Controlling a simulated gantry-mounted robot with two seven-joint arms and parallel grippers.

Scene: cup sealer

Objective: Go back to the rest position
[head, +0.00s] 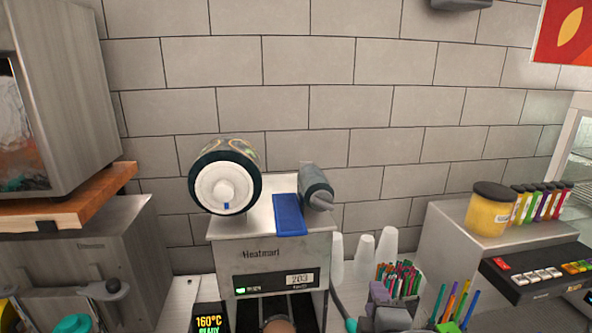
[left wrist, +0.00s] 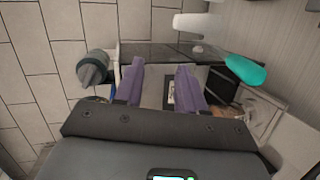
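My left gripper (left wrist: 160,68) shows two purple fingers set apart, with nothing held between them. The sealer carries a large film roll (head: 225,188) and a smaller grey roller (head: 317,187), which also shows left of the fingers in the left wrist view (left wrist: 93,68). A brown round top (head: 278,326) shows at the sealer's lower opening; the rest is cut off. My right gripper is not in view.
White stacked cups (head: 364,250) and a bundle of coloured straws (head: 400,278) stand right of the sealer. A yellow jar (head: 491,209) and coloured tubes sit on a machine at the right. A steel oven (head: 65,95) is at the left. The wall area above the sealer is clear.

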